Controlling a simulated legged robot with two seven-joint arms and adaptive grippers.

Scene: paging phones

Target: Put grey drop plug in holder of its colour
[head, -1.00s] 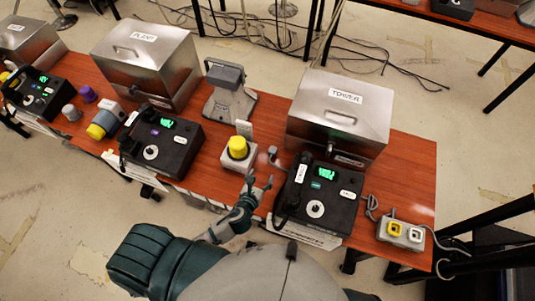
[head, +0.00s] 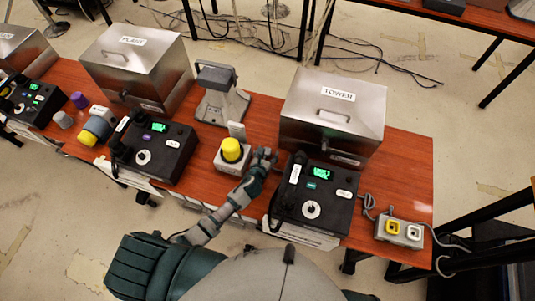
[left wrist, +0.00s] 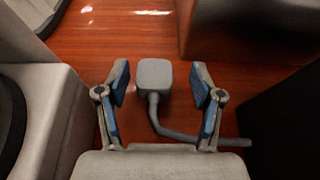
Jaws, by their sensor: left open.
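The grey drop plug (left wrist: 155,76) lies on the red-brown table in the left wrist view, a small square block on a stem with a grey cable bending right. My left gripper (head: 264,156) is open, with one finger on each side of the plug, apart from it. In the head view the gripper hides most of the plug, between the yellow-capped box and the tower phone. The grey holder box (head: 401,231) stands at the table's right end, with a yellow socket (head: 392,227) and a pale grey-white socket (head: 413,232). My right gripper is not in view.
The black tower phone (head: 312,200) stands close right of my gripper. The yellow-capped grey box (head: 232,153) is close left. The steel TOWER box (head: 333,118) stands behind. Cables run by the holder box.

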